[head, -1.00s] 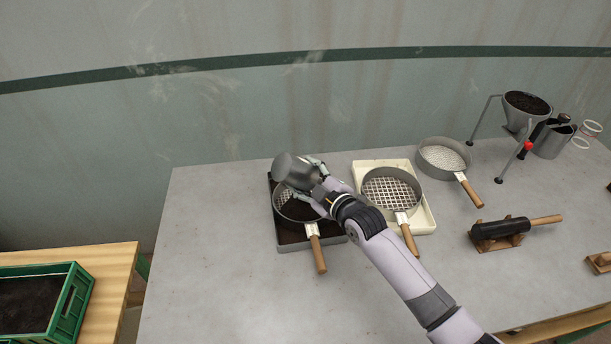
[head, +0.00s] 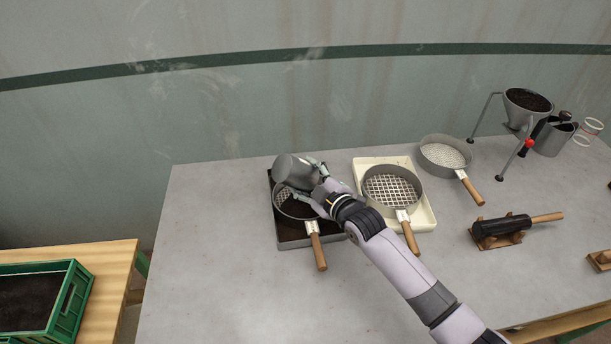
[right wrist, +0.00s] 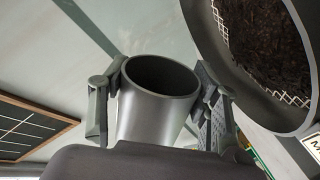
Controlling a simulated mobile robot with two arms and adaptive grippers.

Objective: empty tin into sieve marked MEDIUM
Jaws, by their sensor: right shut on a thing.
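My right gripper (head: 318,183) is shut on a grey metal tin (head: 294,171). It holds the tin tipped over the left-hand sieve (head: 313,228), a round grey one with a wooden handle. Dark soil (head: 291,206) lies on part of this sieve's mesh. In the right wrist view the tin (right wrist: 155,112) sits between both fingers, and its inside looks dark; I cannot tell whether anything is left in it. The sieve (right wrist: 207,48) with soil (right wrist: 265,40) is at the upper right there. A label (right wrist: 315,147) beginning with M is cut off at the edge. My left gripper is out of view.
The left-hand sieve rests on a dark tray (head: 288,245). A coarse sieve (head: 391,207) on a cream tray (head: 429,219) and a fine sieve (head: 443,172) stand to the right. The table front is clear.

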